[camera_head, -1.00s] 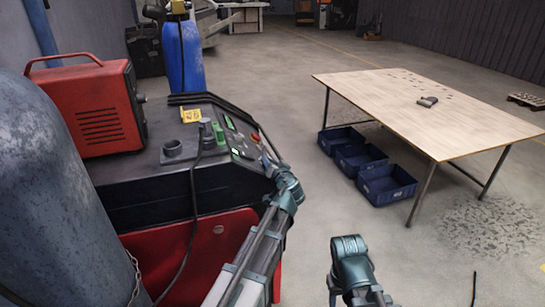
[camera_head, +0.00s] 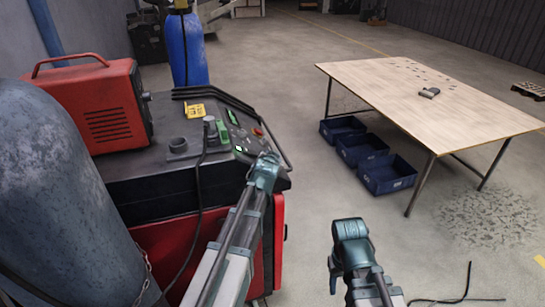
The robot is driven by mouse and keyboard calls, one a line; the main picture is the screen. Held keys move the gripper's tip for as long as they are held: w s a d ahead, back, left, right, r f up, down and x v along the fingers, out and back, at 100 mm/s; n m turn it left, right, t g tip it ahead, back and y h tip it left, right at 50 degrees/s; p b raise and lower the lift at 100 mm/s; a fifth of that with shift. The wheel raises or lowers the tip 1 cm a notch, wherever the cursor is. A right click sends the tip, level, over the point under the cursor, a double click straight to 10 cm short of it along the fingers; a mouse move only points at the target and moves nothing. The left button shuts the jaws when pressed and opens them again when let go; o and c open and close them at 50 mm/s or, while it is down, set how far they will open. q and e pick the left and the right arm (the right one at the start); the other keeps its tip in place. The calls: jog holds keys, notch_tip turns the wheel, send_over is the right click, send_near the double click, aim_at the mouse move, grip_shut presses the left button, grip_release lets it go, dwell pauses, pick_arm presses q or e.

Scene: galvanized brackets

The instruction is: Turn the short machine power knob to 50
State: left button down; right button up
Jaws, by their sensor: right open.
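The short machine (camera_head: 165,200) is a low dark cabinet with a red lower front, left of centre. Its sloping control panel (camera_head: 245,145) has small green displays and a red button. The power knob is too small to pick out for sure, and so is its setting. My left arm rises from below, and its teal end (camera_head: 265,172) overlaps the panel's front right corner. I cannot tell whether they touch, and I cannot make out the left jaws. My right gripper (camera_head: 350,240) is open, low over the floor and well right of the machine, apart from it.
A large grey cylinder (camera_head: 50,190) stands at left, a blue one (camera_head: 184,50) behind. Blue bins (camera_head: 388,178) sit by a wooden table (camera_head: 425,100); floor between is clear.

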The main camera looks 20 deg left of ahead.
dwell(0.4)
pick_arm(q)
jog(key=shift+c, duration=1.6)
grip_release()
